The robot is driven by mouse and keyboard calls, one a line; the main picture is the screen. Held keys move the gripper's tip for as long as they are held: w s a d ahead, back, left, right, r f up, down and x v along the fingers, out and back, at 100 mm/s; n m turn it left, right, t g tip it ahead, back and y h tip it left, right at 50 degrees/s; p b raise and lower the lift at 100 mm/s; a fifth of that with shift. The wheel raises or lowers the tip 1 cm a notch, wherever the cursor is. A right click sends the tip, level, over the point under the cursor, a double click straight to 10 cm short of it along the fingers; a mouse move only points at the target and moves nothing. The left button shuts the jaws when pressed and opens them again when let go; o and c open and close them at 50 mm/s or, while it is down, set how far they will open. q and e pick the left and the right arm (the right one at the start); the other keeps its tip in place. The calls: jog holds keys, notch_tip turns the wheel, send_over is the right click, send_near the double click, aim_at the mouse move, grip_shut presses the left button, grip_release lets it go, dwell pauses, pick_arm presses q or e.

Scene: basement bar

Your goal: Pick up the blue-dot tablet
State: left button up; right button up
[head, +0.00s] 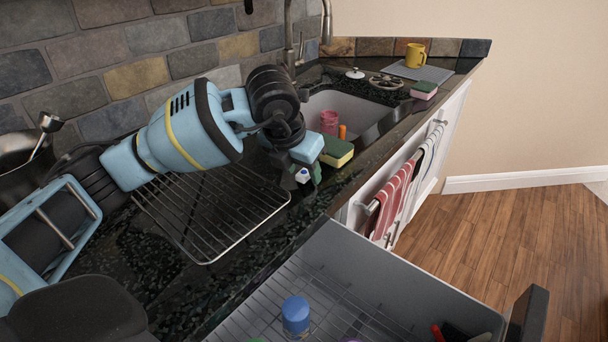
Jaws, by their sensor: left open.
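A small white tablet with a blue dot (303,175) lies on the dark counter near the sink's front edge. A green piece (316,173) is right beside it. My left gripper (302,168) reaches in from the left, open, with its fingers low at the tablet. One dark fingertip shows just left of the tablet, and the gripper's body hides part of the area behind. I cannot tell whether the fingers touch the tablet. My right gripper is not in view.
A yellow-green sponge (337,152) lies close to the right of the gripper. A wire rack (208,215) covers the counter at left. The sink (350,105) holds a pink cup (329,122). Below, an open drawer (395,275) holds a blue-capped can (295,316).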

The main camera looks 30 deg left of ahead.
pick_arm(q)
grip_shut()
jog(key=shift+r, duration=0.1)
jog(key=shift+r, duration=0.55)
notch_tip(320, 180, up, 2)
jog(key=shift+r, duration=0.2)
jog(key=s+d, duration=0.2)
jog(key=s, duration=0.3)
jog(key=s+d+r, duration=0.1)
jog(key=s+d, duration=0.1)
jog(key=s, duration=0.3)
jog(key=s+d, duration=0.2)
jog(key=s, duration=0.2)
jog(key=shift+s+r+b, duration=0.15)
jog(key=shift+s+b, duration=0.2)
jog(key=shift+s, duration=0.05)
